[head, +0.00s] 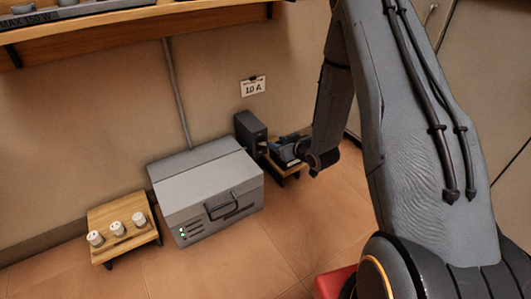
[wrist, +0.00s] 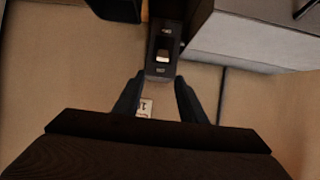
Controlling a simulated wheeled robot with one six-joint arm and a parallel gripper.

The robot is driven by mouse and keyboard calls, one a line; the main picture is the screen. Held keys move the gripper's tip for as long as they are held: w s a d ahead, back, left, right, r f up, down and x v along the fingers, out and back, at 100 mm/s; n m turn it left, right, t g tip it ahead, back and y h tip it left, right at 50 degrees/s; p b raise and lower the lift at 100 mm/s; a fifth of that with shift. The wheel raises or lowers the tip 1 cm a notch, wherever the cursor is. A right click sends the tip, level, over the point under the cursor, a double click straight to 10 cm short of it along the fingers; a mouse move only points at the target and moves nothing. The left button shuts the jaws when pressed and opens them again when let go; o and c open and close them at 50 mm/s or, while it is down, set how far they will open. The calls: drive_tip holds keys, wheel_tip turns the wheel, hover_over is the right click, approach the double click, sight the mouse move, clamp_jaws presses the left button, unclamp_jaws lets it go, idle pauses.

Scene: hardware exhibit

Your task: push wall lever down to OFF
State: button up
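A dark wall switch box (head: 250,132) stands against the wall behind the grey case in the head view. In the wrist view its narrow dark face (wrist: 152,70) shows a pale lever (wrist: 162,57) in a slot, with small marks at both ends too blurred to read surely. My gripper (head: 271,150) is close in front of the box in the head view. In the wrist view its two dark fingers (wrist: 160,78) are spread apart with nothing held between them. They point at the end of the switch face with the lever just beyond the tips. I cannot tell if they touch the box.
A grey case (head: 205,185) with a handle stands just left of the switch box. A small wooden stand (head: 290,172) is under my gripper. A low wooden stand (head: 125,225) holds white knobs at left. A shelf (head: 130,28) overhangs.

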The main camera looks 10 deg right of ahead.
sight(261, 143)
drive_tip(key=shift+t+y, duration=0.3)
drive_tip(key=b+x, duration=0.1)
drive_tip(key=x, duration=0.2)
drive_tip(key=f+b+x, duration=0.1)
drive_tip(key=b+x, duration=0.1)
drive_tip(key=x, duration=0.1)
drive_tip(key=f+b+x, duration=0.1)
drive_tip(key=x, duration=0.2)
drive_tip(key=shift+s+f, duration=0.15)
drive_tip(key=shift+f, duration=0.05)
clamp_jaws()
